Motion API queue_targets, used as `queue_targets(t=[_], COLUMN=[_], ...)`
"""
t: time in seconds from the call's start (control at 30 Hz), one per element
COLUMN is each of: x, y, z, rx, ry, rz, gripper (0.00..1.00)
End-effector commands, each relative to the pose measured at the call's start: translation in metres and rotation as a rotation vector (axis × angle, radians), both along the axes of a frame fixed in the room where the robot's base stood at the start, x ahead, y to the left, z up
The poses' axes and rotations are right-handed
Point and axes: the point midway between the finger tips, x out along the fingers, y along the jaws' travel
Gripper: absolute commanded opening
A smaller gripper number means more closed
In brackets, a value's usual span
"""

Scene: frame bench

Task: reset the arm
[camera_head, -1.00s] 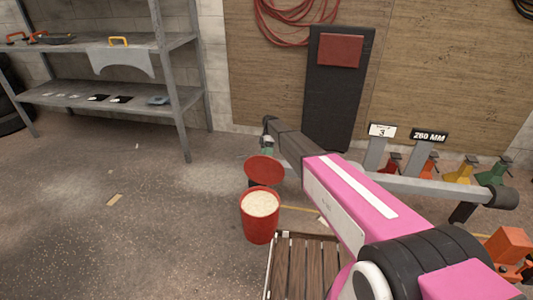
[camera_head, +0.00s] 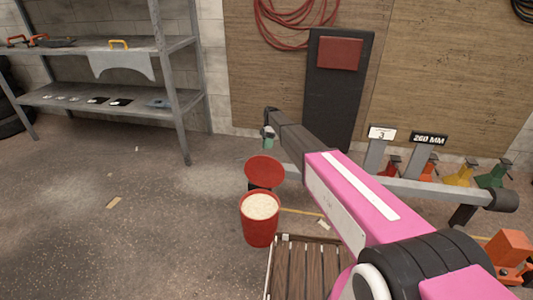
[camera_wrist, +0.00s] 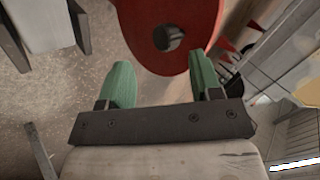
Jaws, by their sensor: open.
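My gripper (camera_wrist: 161,80) is open, with its two green fingers apart and nothing between them. In the head view my pink and dark grey arm reaches from the lower right toward the back wall. The end of my gripper (camera_head: 268,143) is mostly hidden there, with only a small green part showing above the red lid.
A slatted wooden crate (camera_head: 303,268) is at the bottom. A rail (camera_head: 430,190) with coloured stands (camera_head: 457,176) is on the right. Grey shelves (camera_head: 120,95) stand left. Floor at left is mostly clear.

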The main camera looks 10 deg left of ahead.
Motion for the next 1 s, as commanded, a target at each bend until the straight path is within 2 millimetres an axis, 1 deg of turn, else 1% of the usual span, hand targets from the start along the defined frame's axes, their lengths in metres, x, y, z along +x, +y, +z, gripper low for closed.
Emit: queue_targets(t=[0.03, 0.1, 0.33, 0.4, 0.47, 0.57, 0.67, 0.7, 0.77, 0.8, 0.87, 0.9, 0.97, 1.0], x=[0.004, 0.006, 0.006, 0.004, -0.002, -0.025, -0.062, -0.080, -0.105, -0.122, -0.147, -0.164, -0.190, -0.207], y=[0.000, -0.001, -0.001, -0.003, -0.010, -0.038, -0.082, -0.102, -0.131, -0.150, -0.176, -0.194, -0.218, -0.234], z=[0.004, 0.007, 0.008, 0.008, 0.008, 0.009, 0.011, 0.012, 0.013, 0.015, 0.018, 0.020, 0.024, 0.027], rx=[0.000, -0.001, -0.001, -0.003, -0.017, -0.075, -0.177, -0.224, -0.294, -0.337, -0.401, -0.439, -0.494, -0.528], ry=[0.000, 0.001, 0.002, 0.000, -0.009, -0.045, -0.107, -0.137, -0.181, -0.209, -0.251, -0.276, -0.312, -0.335], rz=[0.000, 0.001, 0.001, -0.004, -0.024, -0.112, -0.278, -0.358, -0.488, -0.574, -0.706, -0.795, -0.930, -1.023], gripper=[0.59, 0.59, 0.59, 0.59, 0.59, 0.59, 0.59, 0.59, 0.59, 0.59, 0.59, 0.59, 0.59, 0.59])
